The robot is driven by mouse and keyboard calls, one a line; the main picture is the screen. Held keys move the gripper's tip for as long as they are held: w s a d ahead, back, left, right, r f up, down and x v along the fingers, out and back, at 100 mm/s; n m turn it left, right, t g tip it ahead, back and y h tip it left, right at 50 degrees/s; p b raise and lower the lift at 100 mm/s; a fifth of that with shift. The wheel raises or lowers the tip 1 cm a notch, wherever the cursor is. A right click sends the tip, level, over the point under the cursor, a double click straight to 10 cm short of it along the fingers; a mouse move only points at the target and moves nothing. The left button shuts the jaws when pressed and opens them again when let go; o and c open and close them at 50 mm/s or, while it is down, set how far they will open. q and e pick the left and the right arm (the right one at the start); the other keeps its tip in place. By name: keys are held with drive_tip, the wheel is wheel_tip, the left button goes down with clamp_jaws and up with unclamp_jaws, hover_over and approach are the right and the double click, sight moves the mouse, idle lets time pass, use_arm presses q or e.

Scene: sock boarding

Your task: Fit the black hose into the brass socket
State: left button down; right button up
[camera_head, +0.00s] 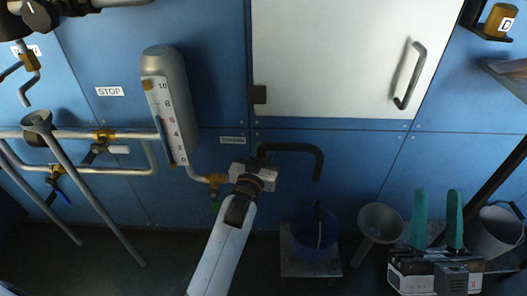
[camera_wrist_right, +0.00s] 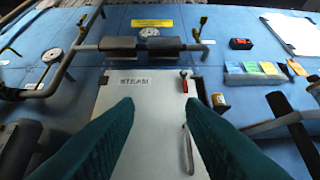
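The black hose (camera_head: 292,148) arches right from behind my left gripper (camera_head: 262,158), and its right end hangs down in the air. The left gripper's grey body is near the hose's left end. Its fingers are mostly hidden, so I cannot tell whether they grip the hose. A brass fitting (camera_head: 214,179), apparently the socket, sits on the pipe below the gauge tank, just left of this gripper. My right gripper (camera_head: 436,195) is open and empty at lower right. Its green fingers are apart in the right wrist view (camera_wrist_right: 158,103), with nothing between them.
A blue bucket (camera_head: 302,238) stands on a low stand, beside a grey funnel (camera_head: 379,222). A grey bucket (camera_head: 493,232) is at far right. The gauge tank (camera_head: 172,85), pipes with valves (camera_head: 104,135) and a white door (camera_head: 345,55) line the blue wall.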

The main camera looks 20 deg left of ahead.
drive_tip(key=shift+w+f, duration=0.1)
idle(0.7)
use_arm(q)
drive_tip(key=shift+p, duration=0.3)
use_arm(e)
drive_tip(key=shift+w+a+f+g+h, duration=0.15)
drive_tip(key=shift+w+f+g+h, duration=0.15)
drive_tip(key=shift+w+f+g, duration=0.55)
drive_tip(key=shift+s, duration=0.1)
use_arm(q)
drive_tip(key=shift+p, duration=0.35)
use_arm(e)
drive_tip(key=shift+w+f+g, duration=0.65)
drive_tip(key=shift+f+g, duration=0.3)
drive_tip(key=shift+f, duration=0.05)
use_arm(q)
drive_tip(key=shift+f, duration=0.1)
use_arm(e)
drive_tip(key=shift+s+r, duration=0.1)
use_arm(q)
drive_tip(key=shift+f+b, duration=0.3)
drive_tip(key=shift+f, duration=0.1)
use_arm(e)
drive_tip(key=shift+s+r+t, duration=0.4)
drive_tip(key=shift+r+t, duration=0.25)
drive_tip(key=shift+t, duration=0.15)
